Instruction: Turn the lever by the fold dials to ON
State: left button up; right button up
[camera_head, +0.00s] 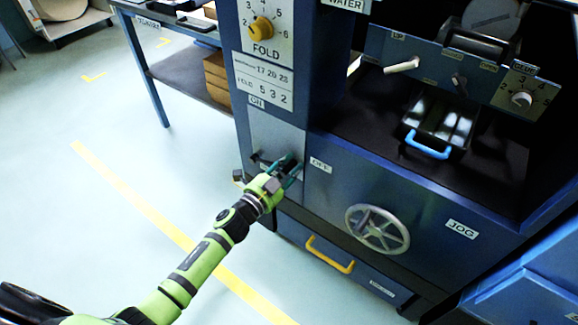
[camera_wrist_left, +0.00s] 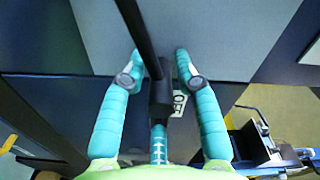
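The black lever (camera_head: 258,158) is on the front panel of the blue machine, below the fold dial (camera_head: 261,29). An ON label (camera_head: 257,101) is above it and an OFF label (camera_head: 320,165) to its right. My left gripper (camera_head: 285,168) is at the lever and hides part of it. In the left wrist view, the lever's dark bar (camera_wrist_left: 138,30) runs down from the top edge between the two teal fingers of my left gripper (camera_wrist_left: 161,55). The fingers are apart, one on each side, with a visible gap on the right. My right gripper is not in view.
A handwheel (camera_head: 377,229) by the JOG label and a yellow drawer handle (camera_head: 330,254) are on the machine's lower front. A blue-handled tray (camera_head: 428,146) sits in the recess. A table (camera_head: 148,66) stands at the back left. The floor at left is clear.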

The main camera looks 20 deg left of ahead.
pick_arm(q)
grip_shut()
jog(key=shift+r, duration=0.1)
